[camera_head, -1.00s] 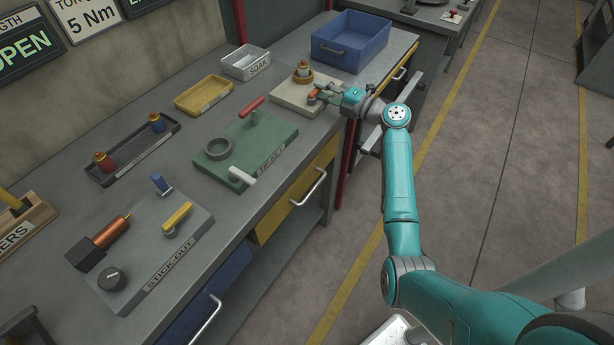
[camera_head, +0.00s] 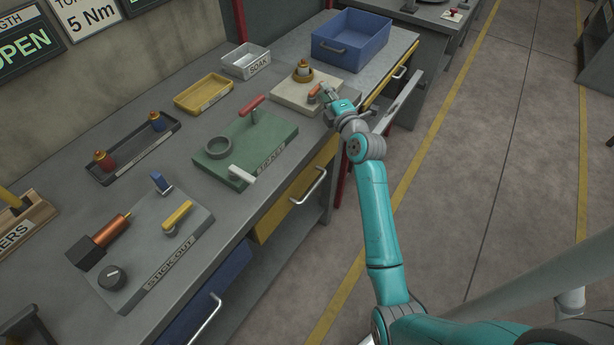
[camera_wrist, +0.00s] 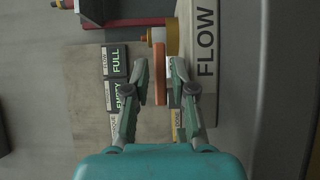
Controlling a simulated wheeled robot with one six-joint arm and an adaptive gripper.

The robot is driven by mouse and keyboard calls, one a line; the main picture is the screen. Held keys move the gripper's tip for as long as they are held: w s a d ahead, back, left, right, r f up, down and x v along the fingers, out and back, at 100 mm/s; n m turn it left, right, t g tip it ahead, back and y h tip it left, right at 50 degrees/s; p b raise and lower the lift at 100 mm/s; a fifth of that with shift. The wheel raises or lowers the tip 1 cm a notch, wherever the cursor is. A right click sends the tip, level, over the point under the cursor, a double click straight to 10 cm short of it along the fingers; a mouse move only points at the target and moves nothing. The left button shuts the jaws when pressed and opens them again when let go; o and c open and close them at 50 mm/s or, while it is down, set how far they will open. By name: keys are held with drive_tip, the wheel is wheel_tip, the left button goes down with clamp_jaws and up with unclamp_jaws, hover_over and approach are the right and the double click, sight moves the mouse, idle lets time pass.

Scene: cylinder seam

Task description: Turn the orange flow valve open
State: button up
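The orange flow valve handle (camera_head: 314,93) is on a pale board (camera_head: 285,96) at the far end of the bench. In the wrist view the orange handle (camera_wrist: 160,74) is a straight bar running up and down the picture, beside the FLOW label (camera_wrist: 206,45). My gripper (camera_wrist: 161,72) is open with one finger on each side of the bar. Narrow gaps seem to show between the bar and both fingers. In the head view my gripper (camera_head: 326,96) is right beside the handle and hides part of it.
A brass fitting (camera_head: 303,71) stands on the board behind the handle. EMPTY and FULL labels (camera_wrist: 116,62) lie left of the bar. A blue bin (camera_head: 350,50) is behind, a white SOAK tray (camera_head: 245,62) to the left, and a green fixture (camera_head: 246,150) nearer.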

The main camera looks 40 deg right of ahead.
drive_tip(key=shift+s+a+m+g+h, duration=0.25)
drive_tip(key=shift+m+g+h, duration=0.15)
drive_tip(key=shift+m+h, duration=0.45)
drive_tip(key=shift+s+a+m+g+h, duration=0.15)
drive_tip(key=shift+m+g+h, duration=0.35)
drive_tip(key=shift+h, duration=0.65)
drive_tip(key=shift+s+a+m+g+h, duration=0.15)
drive_tip(key=shift+m+g+h, duration=0.1)
drive_tip(key=shift+m+h, duration=0.25)
drive_tip(key=shift+w+a+m+g+h, duration=0.15)
drive_tip(key=shift+m+g+h, duration=0.15)
drive_tip(key=shift+h, duration=0.3)
